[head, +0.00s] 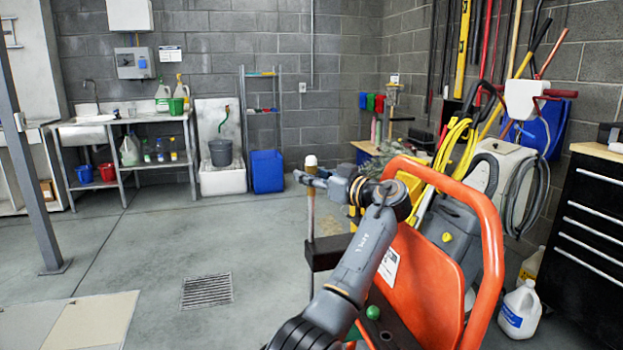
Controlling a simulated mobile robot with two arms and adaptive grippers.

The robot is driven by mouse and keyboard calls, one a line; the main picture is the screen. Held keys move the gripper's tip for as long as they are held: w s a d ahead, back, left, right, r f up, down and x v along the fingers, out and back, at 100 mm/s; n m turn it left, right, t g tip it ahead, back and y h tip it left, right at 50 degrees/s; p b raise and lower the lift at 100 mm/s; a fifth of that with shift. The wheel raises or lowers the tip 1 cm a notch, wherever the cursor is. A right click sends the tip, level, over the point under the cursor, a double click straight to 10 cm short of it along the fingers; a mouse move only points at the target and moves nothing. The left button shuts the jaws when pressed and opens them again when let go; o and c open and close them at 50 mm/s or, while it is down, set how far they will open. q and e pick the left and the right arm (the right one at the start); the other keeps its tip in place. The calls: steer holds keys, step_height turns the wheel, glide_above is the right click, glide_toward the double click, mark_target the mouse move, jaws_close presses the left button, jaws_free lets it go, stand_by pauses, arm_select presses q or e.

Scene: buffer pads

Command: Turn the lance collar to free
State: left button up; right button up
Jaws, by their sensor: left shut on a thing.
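An upright lance (311,215) stands in front of the orange machine, with a pale knob (311,160) at its top. Its lower part passes by a dark bracket (328,251). My left gripper (308,180) reaches in from the lower middle and is shut at the upper part of the lance, just below the pale knob. The fingers hide most of the collar there, so its turned position cannot be read. My right gripper is not in view.
The orange machine (425,275) with a yellow hose (455,145) stands close on the right. A black drawer cabinet (590,240) and white jug (520,309) lie beyond it. A sink bench (85,125) and blue bin (267,171) line the back. The left floor is mostly clear around a drain grate (207,290).

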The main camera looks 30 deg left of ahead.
arm_select(q)
steer(key=shift+n+g, duration=0.7)
steer(key=shift+g, duration=0.4)
steer(key=o, duration=1.2)
steer(key=shift+f+m+t, duration=0.1)
steer(key=shift+m+t, duration=0.3)
steer(key=shift+t, duration=0.2)
